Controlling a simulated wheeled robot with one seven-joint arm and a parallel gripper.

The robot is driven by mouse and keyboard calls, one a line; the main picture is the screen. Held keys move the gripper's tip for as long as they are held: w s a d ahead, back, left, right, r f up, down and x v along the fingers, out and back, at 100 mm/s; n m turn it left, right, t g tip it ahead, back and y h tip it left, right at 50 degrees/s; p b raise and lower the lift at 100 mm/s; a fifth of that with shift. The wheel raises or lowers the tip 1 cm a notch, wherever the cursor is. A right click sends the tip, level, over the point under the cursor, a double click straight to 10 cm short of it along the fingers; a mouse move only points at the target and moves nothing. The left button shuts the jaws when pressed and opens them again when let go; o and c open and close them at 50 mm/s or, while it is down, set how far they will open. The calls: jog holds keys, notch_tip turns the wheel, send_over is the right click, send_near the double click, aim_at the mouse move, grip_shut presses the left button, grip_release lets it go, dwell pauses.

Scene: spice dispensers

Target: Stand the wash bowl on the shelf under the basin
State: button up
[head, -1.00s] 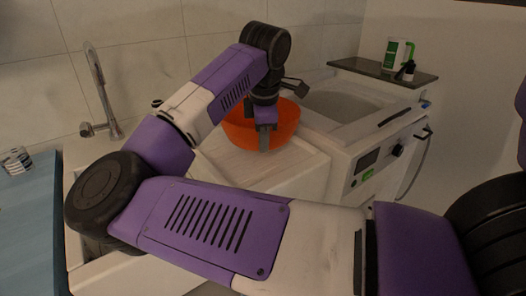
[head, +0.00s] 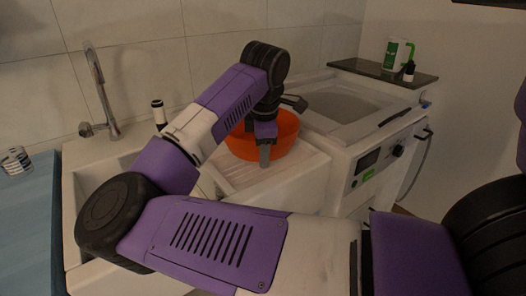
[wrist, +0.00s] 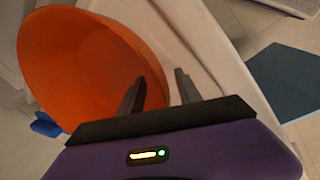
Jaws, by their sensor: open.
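The wash bowl is an orange bowl (head: 284,140) on the white ribbed drainboard (head: 240,172) of the basin unit. In the wrist view the bowl (wrist: 75,60) fills the upper left, its open inside facing the camera. My gripper (head: 265,160) is at the bowl's near side in the head view. In the wrist view the two fingers (wrist: 160,88) are apart, with the bowl's right rim close by the left finger and between or just beyond the tips; contact cannot be told. The basin (head: 105,175) is partly hidden by my arm. The shelf under it is not visible.
A white washing machine (head: 365,150) stands right of the drainboard. A dark shelf (head: 380,72) above it holds a green-white container (head: 397,53) and a small dark bottle (head: 409,71). A tap (head: 100,95) rises behind the basin. A blue counter (head: 30,215) is at left.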

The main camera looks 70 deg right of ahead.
jog(key=p+v, duration=0.1)
jog(key=v, duration=1.1)
jog(key=shift+p, duration=0.3)
